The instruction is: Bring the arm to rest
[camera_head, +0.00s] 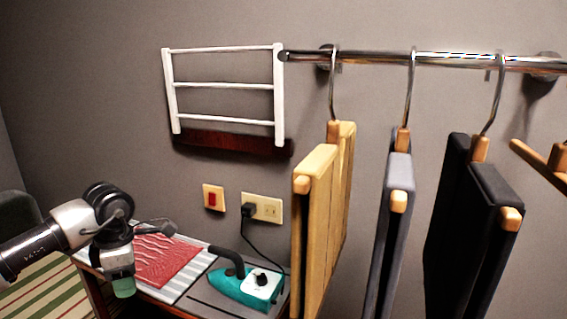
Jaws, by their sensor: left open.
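My left arm comes in from the lower left, and its left gripper (160,229) hangs over the ironing surface at the left end of the table. The gripper is small and dark in this view and its fingers are seen edge-on. It is open, with nothing visible held in it. A red folded cloth (166,259) lies on the striped board just below and right of the gripper. My right gripper is not in view.
A teal iron (245,287) stands right of the cloth, its cord running to a wall outlet (262,208). Hanging yellow (322,215), grey (396,215) and black (470,215) clothes fill the right side. A white rack (223,86) is on the wall. Wall space above the gripper is clear.

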